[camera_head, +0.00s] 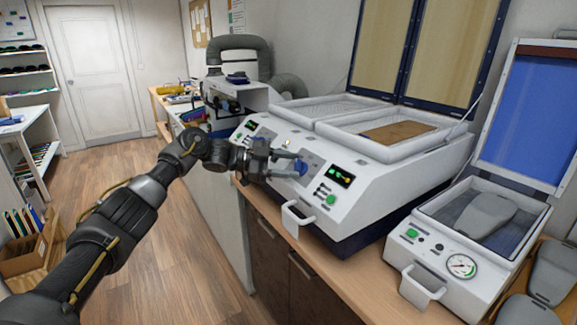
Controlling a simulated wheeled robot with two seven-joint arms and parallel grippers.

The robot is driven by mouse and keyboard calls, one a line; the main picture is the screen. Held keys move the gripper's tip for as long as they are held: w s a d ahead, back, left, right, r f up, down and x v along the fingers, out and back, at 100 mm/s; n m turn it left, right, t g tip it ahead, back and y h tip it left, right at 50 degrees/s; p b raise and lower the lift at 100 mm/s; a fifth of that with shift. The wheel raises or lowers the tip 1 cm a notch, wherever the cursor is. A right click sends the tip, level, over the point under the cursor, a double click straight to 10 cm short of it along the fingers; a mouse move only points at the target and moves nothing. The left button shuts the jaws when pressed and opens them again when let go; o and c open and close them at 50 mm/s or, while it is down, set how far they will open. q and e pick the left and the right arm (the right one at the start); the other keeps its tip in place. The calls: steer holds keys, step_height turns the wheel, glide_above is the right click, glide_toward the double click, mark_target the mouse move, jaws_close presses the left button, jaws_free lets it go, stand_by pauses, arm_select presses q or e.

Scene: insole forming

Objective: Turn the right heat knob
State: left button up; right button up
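The white heating machine (375,178) stands on the wooden counter with a sloped front panel. I cannot tell whether the fingers touch the knob. My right gripper is not in view.
Green buttons (330,188) and a white front handle (297,219) are close to my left gripper. A smaller white machine (452,262) with a gauge and a raised blue lid stands to the right.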

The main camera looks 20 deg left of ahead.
arm_select(q)
steer(key=o, duration=0.3)
steer(key=shift+o, duration=0.2)
steer(key=shift+s+a, duration=0.1)
steer(key=shift+a, duration=0.25)
steer(key=b+v, duration=0.2)
steer(key=v, duration=0.8)
steer(key=shift+b, duration=0.4)
steer(key=shift+s, duration=0.1)
